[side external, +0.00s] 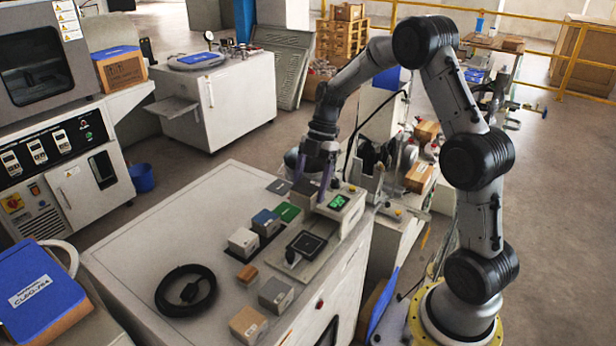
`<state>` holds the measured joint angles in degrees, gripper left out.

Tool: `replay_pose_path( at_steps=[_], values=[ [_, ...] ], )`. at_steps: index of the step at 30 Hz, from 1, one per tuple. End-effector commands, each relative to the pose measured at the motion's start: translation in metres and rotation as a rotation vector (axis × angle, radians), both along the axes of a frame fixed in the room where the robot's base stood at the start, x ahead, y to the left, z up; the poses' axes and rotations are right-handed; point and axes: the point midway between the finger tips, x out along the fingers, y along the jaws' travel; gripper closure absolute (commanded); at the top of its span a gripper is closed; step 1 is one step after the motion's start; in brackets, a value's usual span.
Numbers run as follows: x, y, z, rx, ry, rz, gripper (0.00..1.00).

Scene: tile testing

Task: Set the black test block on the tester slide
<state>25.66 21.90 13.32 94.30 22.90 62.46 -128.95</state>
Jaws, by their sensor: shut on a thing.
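My gripper (312,185) points down over the far right part of the white bench top. It is shut on a dark block, which I take for the black test block (303,195), just left of the green-lit display. Whether the block touches anything below it cannot be told. The tester (338,203) has a pale body with a small green display. In front of it, on its base plate, is a dark square plate with a light rim, apparently the tester slide (307,243). Nothing lies on that plate.
Left of the tester stand a grey block (243,242), a blue-topped block (266,222) and a green tile (287,212). Nearer are a small brown block (247,275), a grey block (276,294) and a tan block (248,324).

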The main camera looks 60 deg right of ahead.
Motion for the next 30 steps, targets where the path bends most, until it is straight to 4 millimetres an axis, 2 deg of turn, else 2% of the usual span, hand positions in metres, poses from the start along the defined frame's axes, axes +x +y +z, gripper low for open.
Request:
replay_pose_path(
  at_steps=[3, 10, 20, 30],
  values=[
    [-0.002, 0.0, -0.028, 0.004, 0.009, -0.004, 1.0],
    [-0.001, 0.0, -0.068, 0.003, 0.007, -0.006, 1.0],
    [-0.001, 0.0, -0.092, 0.002, 0.005, -0.007, 1.0],
    [-0.001, 0.0, -0.126, 0.002, 0.005, -0.008, 1.0]
  ],
)
